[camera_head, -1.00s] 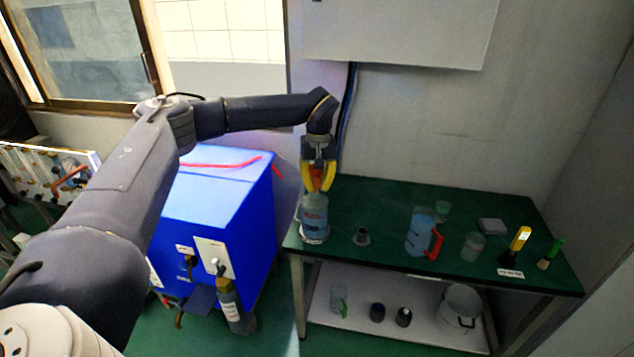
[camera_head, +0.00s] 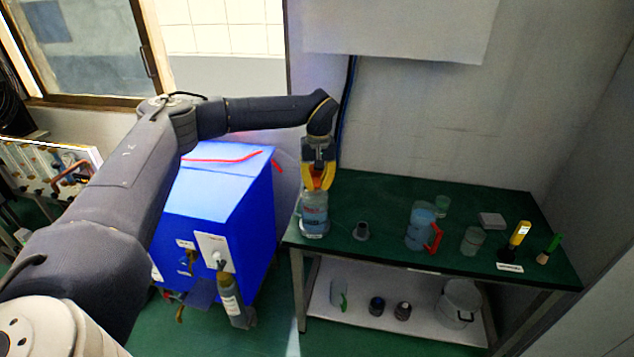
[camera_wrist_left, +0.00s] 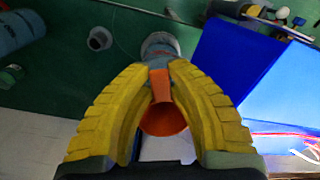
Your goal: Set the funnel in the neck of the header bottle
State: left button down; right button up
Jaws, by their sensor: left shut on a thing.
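The orange funnel (camera_wrist_left: 164,112) is gripped between the yellow fingers of my left gripper (camera_wrist_left: 160,74), its wide mouth toward the wrist camera and its stem pointing away. In the head view the left gripper (camera_head: 317,187) is right above the header bottle (camera_head: 314,215), a clear bottle with bluish contents and a red-marked label, upright at the table's left end. The bottle also shows beyond the stem in the wrist view (camera_wrist_left: 160,44). The fingers and funnel hide the neck, so I cannot tell whether the stem is inside it. My right gripper is not in view.
Farther right are a blue-filled jug (camera_head: 420,226) with a red handle, a beaker (camera_head: 472,240) and a yellow meter (camera_head: 519,234). A blue cabinet (camera_head: 225,205) stands left of the table.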

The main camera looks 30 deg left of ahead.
pick_arm(q)
jog(key=shift+f, duration=0.25)
jog(key=c, duration=1.3)
grip_release()
jog(key=shift+o, duration=0.2)
notch_tip(320, 180, up, 12)
jog(key=shift+w+d, duration=0.1)
jog(key=shift+f, duration=0.1)
